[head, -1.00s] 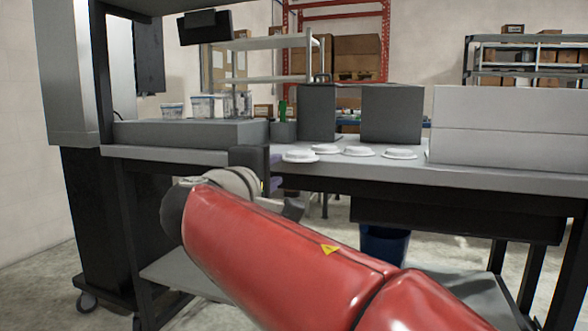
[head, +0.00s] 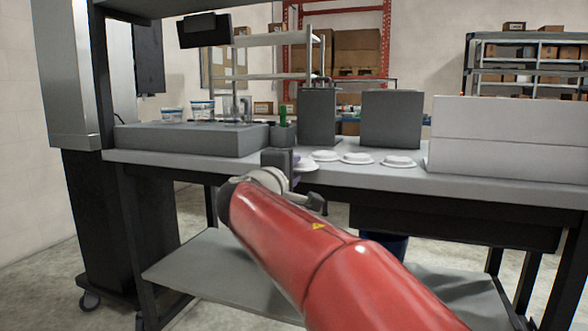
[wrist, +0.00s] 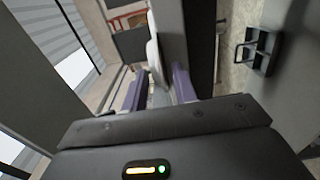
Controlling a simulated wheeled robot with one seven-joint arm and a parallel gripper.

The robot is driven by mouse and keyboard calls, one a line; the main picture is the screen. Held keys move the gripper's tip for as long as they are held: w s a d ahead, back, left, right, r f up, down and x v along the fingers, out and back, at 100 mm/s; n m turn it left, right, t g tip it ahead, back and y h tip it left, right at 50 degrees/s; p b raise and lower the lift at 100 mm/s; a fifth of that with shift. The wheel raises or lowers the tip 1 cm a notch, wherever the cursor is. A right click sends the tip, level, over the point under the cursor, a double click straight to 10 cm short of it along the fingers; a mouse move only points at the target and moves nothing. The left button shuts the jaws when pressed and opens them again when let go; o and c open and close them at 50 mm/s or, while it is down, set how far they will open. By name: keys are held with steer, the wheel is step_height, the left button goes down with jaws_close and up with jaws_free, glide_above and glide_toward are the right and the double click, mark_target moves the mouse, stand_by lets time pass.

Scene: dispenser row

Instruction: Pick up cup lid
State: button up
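Several white cup lids lie in a loose row on the grey table. The leftmost lid (head: 307,165) is partly hidden behind my gripper. Other lids lie to its right: one (head: 325,156) just behind it, one (head: 357,159) and one (head: 398,161). My gripper (wrist: 158,88) is at the table's front edge, turned on its side, by the leftmost lid. In the wrist view its purple fingers stand apart, with a white lid (wrist: 153,56) seen edge-on ahead, near the gap between them. I see no finger closed on it.
The grey table (head: 470,183) has a large white box (head: 510,135) on the right. Two dark grey boxes, one at the centre (head: 390,118), stand behind the lids. A raised grey block (head: 185,139) lies to the left, with cups behind. A lower shelf (head: 215,275) lies under the table.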

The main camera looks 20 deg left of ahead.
jaws_close()
step_height(320, 180, up, 2)
steer(key=shift+r+p, duration=0.2)
steer(key=shift+p, duration=0.7)
steer(key=s+r, duration=0.2)
steer(key=s, duration=0.5)
steer(key=s+a+r+b, duration=0.1)
steer(key=s+r, duration=0.2)
steer(key=s, duration=0.4)
